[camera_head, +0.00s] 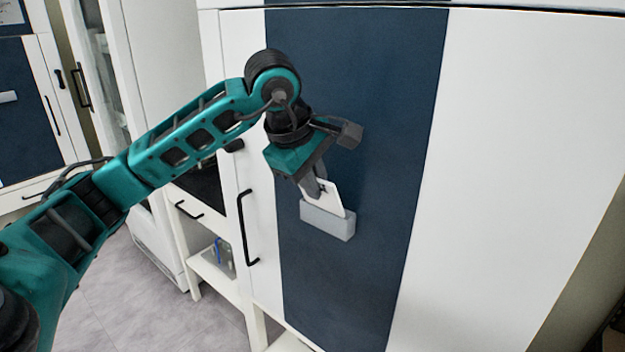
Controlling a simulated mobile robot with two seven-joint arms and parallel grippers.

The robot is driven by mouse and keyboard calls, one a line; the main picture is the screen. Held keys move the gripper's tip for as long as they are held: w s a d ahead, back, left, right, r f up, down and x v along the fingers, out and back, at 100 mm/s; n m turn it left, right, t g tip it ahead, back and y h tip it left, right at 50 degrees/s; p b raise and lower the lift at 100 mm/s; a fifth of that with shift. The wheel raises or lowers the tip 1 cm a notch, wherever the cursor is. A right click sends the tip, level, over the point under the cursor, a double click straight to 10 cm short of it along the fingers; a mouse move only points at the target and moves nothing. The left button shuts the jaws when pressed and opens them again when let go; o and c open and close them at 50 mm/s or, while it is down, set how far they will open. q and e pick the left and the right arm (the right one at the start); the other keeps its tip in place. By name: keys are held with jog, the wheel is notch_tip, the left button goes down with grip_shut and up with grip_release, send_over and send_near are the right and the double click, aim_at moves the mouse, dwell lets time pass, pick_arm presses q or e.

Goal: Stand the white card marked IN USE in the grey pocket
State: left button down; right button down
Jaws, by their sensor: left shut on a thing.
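The white card (332,200) is in my left gripper (317,190), which is shut on its upper part. The card is tilted a little in the picture, and its lower edge is at the top of the grey pocket (327,219). I cannot tell how deep the card sits in the pocket. The pocket is a small light grey box on the dark blue panel of the white cabinet. The gripper fingers hide part of the card, and no marking on it can be read. My right gripper is not in view.
The dark blue panel (345,285) is flat and clear around the pocket. A black door handle (246,228) stands out left of it. A low white shelf (212,270) with a blue item is at the lower left. Grey floor (165,315) lies below.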

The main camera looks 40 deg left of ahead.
aim_at(326, 208)
pick_arm(q)
jog(key=shift+b+x, duration=0.8)
jog(key=shift+x, duration=0.75)
jog(key=c, duration=1.1)
grip_release()
jog(key=shift+o, duration=0.3)
jog(key=shift+o, duration=1.3)
jog(key=shift+r, duration=0.2)
jog(key=shift+s+r, duration=0.1)
jog(key=shift+r, duration=0.2)
jog(key=p+v, duration=0.4)
jog(key=v, duration=0.2)
